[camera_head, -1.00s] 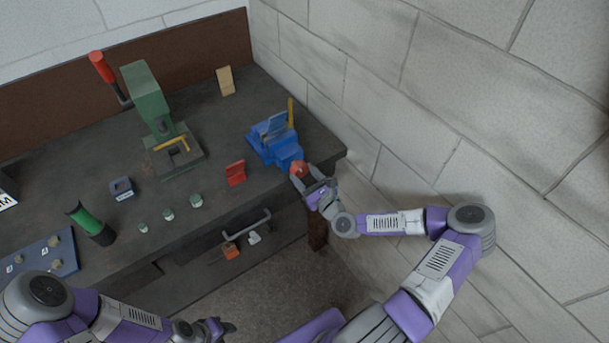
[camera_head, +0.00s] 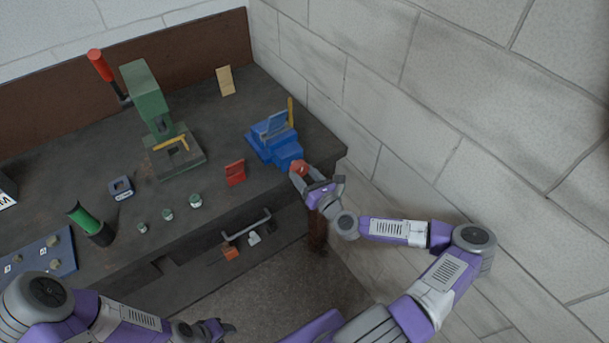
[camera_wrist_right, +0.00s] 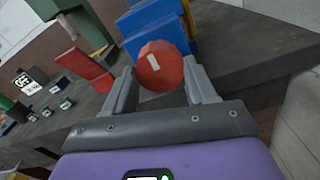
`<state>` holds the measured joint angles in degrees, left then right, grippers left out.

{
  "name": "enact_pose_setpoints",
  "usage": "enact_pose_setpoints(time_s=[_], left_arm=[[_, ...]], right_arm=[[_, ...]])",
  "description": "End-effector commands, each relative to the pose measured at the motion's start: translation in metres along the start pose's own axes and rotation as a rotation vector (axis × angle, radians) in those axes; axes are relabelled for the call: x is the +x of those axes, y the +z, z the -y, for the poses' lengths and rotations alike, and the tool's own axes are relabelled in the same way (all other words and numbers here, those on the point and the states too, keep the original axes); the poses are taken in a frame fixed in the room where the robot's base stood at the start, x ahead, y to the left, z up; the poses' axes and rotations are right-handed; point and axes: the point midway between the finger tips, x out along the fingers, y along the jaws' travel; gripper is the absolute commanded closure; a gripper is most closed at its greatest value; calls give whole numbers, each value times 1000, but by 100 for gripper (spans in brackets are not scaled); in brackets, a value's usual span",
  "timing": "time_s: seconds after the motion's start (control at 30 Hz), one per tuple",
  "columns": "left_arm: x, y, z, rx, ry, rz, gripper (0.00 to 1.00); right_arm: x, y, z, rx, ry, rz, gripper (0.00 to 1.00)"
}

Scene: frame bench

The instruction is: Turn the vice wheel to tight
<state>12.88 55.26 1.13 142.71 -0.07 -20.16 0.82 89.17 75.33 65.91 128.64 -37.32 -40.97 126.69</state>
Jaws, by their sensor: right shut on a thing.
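The blue vice (camera_head: 274,141) stands at the right end of the dark workbench, near its front edge. Its red wheel (camera_head: 298,168) faces the bench front; in the right wrist view the wheel (camera_wrist_right: 160,66) shows a white mark, tilted from upright. My right gripper (camera_head: 303,175) is at the wheel; in the right wrist view its fingers (camera_wrist_right: 163,88) stand on either side of the wheel, shut on it. My left gripper (camera_head: 222,328) is low at the bottom of the head view, away from the bench; its finger opening is too small to tell.
A red stand (camera_head: 235,172) is left of the vice. A green press (camera_head: 150,100) with a red-handled lever stands further back. The stone wall (camera_head: 450,120) is close on the right.

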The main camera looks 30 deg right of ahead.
Motion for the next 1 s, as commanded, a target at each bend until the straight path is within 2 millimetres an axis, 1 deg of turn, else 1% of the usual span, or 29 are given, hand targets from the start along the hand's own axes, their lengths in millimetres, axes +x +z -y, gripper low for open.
enact_pose_setpoints(time_s=[0.03, 0.1, 0.13, 0.2, 0.3, 0.57, 0.67, 0.77, 1.0], left_arm=[[0, 0, 0, 0, 0, 0, 57], [0, 0, 0, 0, 0, 0, 57], [0, 0, 0, 0, 0, 0, 57], [0, 0, 0, 0, 0, 0, 57], [0, 0, 0, 0, 0, 0, 57], [0, 0, 0, 0, 0, 0, 57], [0, 0, 0, 0, 0, 0, 57], [0, 0, 0, 0, 0, 0, 57], [2, 0, 0, 0, 0, 0, 57]], right_arm=[[-1, -4, 0, 8, 1, -11, 74], [-1, -4, 0, 7, 1, -11, 74], [-1, -4, 0, 7, 1, -11, 43], [-1, -4, 0, 6, 1, -10, 32], [-1, -3, 0, 4, 1, -7, 19], [-1, -1, 0, 1, 0, -2, 19], [-6, -1, 1, 1, -1, -2, 19], [-18, -1, 1, 2, -2, -2, 19], [-55, -1, 1, 3, -3, -3, 19]])
